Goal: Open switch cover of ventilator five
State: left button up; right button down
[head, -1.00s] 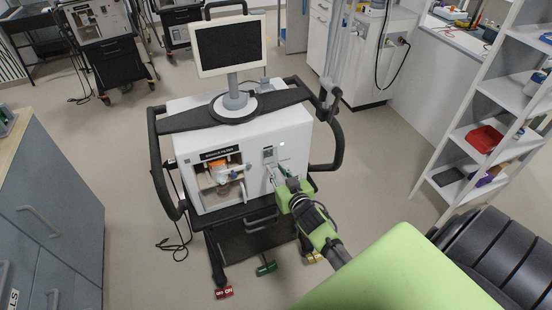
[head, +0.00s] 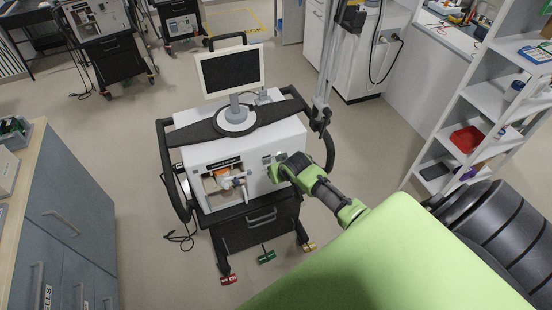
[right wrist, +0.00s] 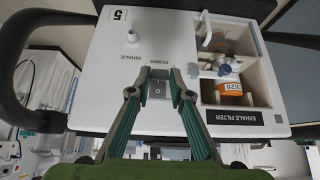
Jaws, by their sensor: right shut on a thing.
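Ventilator five (head: 248,184) is a white box on a black cart with a monitor on top. In the right wrist view it appears upside down, with the label "5" (right wrist: 118,15) on its front. The switch cover (right wrist: 158,90) is a small grey piece by the "POWER" marking. My right gripper (right wrist: 160,76) has its green fingers on both sides of the cover and is shut on it. In the head view the right gripper (head: 275,172) is at the ventilator's front, hiding part of the switch area. Whether the cover is lifted is unclear. My left gripper is out of view.
An open compartment (right wrist: 236,65) with the exhale filter lies beside the switch. Black handles (head: 168,165) flank the ventilator. A grey cabinet (head: 75,220) stands left, white shelves (head: 480,100) right.

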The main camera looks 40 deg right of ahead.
aim_at(274, 161)
jog(key=shift+w+d+r+g+y+b, duration=0.1)
jog(key=shift+w+r+g+y+b, duration=0.25)
jog(key=shift+r+g, duration=0.6)
jog(key=shift+w+r+g+y+b, duration=0.1)
jog(key=shift+w+r+g+b, duration=0.3)
jog(key=shift+g, duration=1)
jog(key=shift+w+d+r+g+y+b, duration=0.2)
jog(key=shift+r+g+b, duration=0.25)
jog(key=shift+r+g, duration=0.55)
jog(key=shift+a+f+g, duration=0.1)
jog(key=shift+a+g, duration=0.05)
jog(key=shift+g, duration=0.2)
jog(key=c, duration=1.8)
grip_release()
jog(key=shift+c, duration=0.2)
notch_tip(274, 161, up, 12)
jog(key=shift+w, duration=0.25)
